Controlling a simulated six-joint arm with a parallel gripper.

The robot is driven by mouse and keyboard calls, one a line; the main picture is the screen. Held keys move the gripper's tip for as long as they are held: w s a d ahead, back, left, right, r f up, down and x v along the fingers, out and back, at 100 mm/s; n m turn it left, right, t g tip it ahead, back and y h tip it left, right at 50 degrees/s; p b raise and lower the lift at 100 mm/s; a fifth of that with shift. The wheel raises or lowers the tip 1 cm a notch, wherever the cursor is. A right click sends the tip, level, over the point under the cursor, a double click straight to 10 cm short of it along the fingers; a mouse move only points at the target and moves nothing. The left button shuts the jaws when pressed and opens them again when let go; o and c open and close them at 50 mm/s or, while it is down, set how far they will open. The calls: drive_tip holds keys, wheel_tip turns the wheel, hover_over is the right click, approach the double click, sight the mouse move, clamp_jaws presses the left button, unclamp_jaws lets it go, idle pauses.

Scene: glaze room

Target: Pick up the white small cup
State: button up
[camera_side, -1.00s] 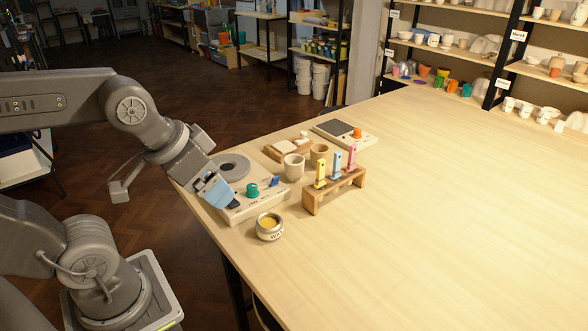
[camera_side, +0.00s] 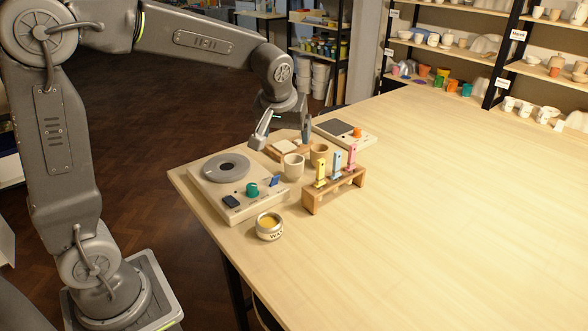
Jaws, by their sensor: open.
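The white small cup (camera_side: 293,167) stands upright on the table, just right of the wheel unit and left of a tan cup (camera_side: 319,153). My gripper (camera_side: 284,138) is open and points down, its fingers spread apart. In the picture it is just above and behind the white cup, over the wooden board (camera_side: 276,154). Nothing shows between the fingers. The cup's rim and front are in clear view, and I see no contact with it.
A wheel unit (camera_side: 209,194) with a grey disc and green knob stands at left. A wooden rack (camera_side: 333,192) holds blue, yellow and pink tools. A tin (camera_side: 269,235) is in front and a scale (camera_side: 336,128) behind. The table's right side (camera_side: 470,220) is clear.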

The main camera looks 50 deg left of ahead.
sight(294, 166)
drive_tip(key=shift+n, duration=0.6)
drive_tip(key=x, duration=0.4)
drive_tip(key=w+x, duration=0.1)
drive_tip(key=x, duration=0.3)
drive_tip(key=w+a+r+x, duration=0.1)
drive_tip(key=x, duration=0.2)
drive_tip(key=shift+w+a+f, duration=0.15)
drive_tip(key=shift+a+f, duration=0.05)
drive_tip(key=shift+f, duration=0.2)
drive_tip(key=shift+a+x, duration=0.2)
drive_tip(key=shift+x, duration=2.65)
drive_tip(key=shift+c, duration=0.3)
drive_tip(key=shift+r, duration=0.1)
drive_tip(key=c, duration=1)
